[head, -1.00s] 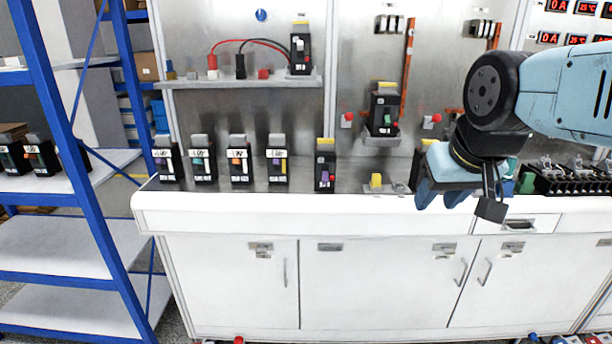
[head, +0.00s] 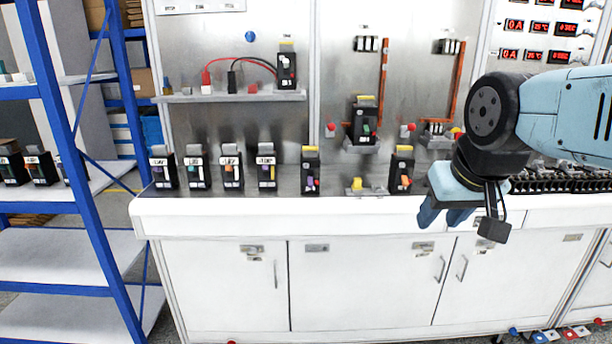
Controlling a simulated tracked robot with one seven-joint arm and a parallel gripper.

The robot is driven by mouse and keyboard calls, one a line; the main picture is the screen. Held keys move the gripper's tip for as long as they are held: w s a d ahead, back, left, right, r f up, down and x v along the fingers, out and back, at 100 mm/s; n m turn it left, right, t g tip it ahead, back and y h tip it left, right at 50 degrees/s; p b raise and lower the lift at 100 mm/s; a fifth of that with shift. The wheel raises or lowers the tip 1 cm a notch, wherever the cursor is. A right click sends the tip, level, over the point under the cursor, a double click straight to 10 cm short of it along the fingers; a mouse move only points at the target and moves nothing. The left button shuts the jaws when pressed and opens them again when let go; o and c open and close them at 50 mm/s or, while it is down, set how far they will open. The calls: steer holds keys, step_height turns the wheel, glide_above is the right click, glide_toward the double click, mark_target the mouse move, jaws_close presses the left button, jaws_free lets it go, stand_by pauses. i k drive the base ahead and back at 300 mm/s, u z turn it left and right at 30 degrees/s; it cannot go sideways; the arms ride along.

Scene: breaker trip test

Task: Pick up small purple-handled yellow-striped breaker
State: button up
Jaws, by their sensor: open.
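The small black breaker with a yellow stripe on top and a purple handle (head: 310,172) stands upright on the counter (head: 220,207), left of centre in the head view. A red spot shows beside its handle. My gripper (head: 442,217) points down in front of the counter's front edge, to the right of the breaker and well apart from it. Its blue fingers are open, and nothing shows between them.
Several breakers (head: 229,168) stand to the left. A wall shelf (head: 215,97) hangs above. A blue-framed rack (head: 85,190) is at left.

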mark_target(310, 156)
steer(key=z, duration=0.05)
steer(key=i, duration=0.9)
steer(key=u, duration=0.05)
